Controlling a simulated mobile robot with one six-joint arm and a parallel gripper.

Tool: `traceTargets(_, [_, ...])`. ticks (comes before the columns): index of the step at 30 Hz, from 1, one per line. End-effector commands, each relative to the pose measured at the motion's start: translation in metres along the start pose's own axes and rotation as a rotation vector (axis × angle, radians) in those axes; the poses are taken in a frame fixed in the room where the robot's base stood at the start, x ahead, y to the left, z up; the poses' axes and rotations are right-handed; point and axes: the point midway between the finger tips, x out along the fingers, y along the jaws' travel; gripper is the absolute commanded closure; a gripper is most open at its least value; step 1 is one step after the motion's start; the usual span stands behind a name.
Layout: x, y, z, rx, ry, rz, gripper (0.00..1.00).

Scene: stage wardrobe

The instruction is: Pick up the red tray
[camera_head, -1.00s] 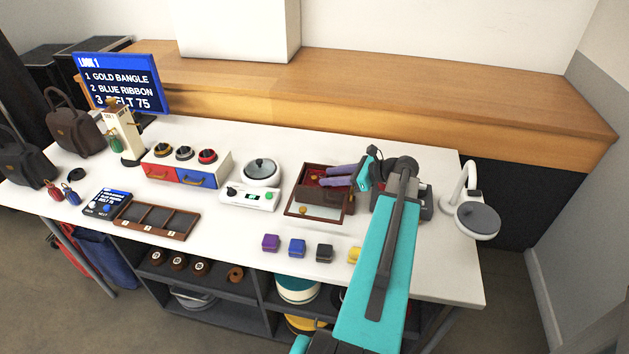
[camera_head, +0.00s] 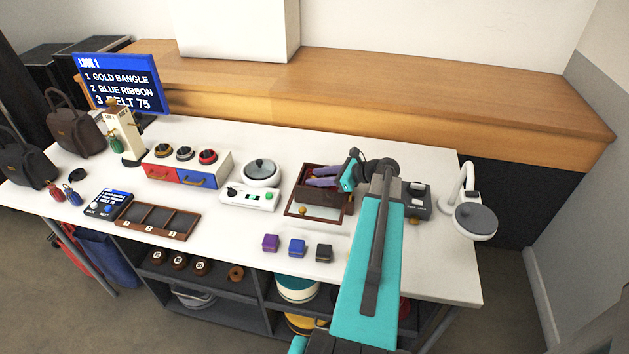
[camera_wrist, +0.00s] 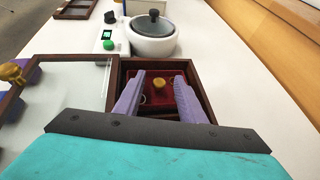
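The red tray (camera_wrist: 172,76) lies inside a dark wooden box (camera_wrist: 205,88), with a small gold knob (camera_wrist: 159,83) at its middle. In the head view the box (camera_head: 325,198) is right of centre on the white table, and the tray is mostly hidden by my fingers. My gripper (camera_wrist: 159,77) is open, its two purple fingers pointing down at the box, one on each side of the knob. Nothing is held between the fingers. I cannot tell whether the fingertips touch the tray. The gripper also shows over the box in the head view (camera_head: 323,176).
The box's glass lid (camera_wrist: 70,80) is folded open beside it. A grey control unit (camera_head: 418,200) is to the right. Several small coloured blocks, including a purple one (camera_head: 270,243), sit in front.

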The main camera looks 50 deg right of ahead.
Motion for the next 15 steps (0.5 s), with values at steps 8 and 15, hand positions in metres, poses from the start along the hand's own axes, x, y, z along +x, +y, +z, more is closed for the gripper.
traceTargets(8, [0.0002, 0.0003, 0.0, 0.0, 0.0, 0.001, 0.63])
traceTargets(15, [0.0003, 0.0005, 0.0001, 0.0, 0.0, 0.001, 0.79])
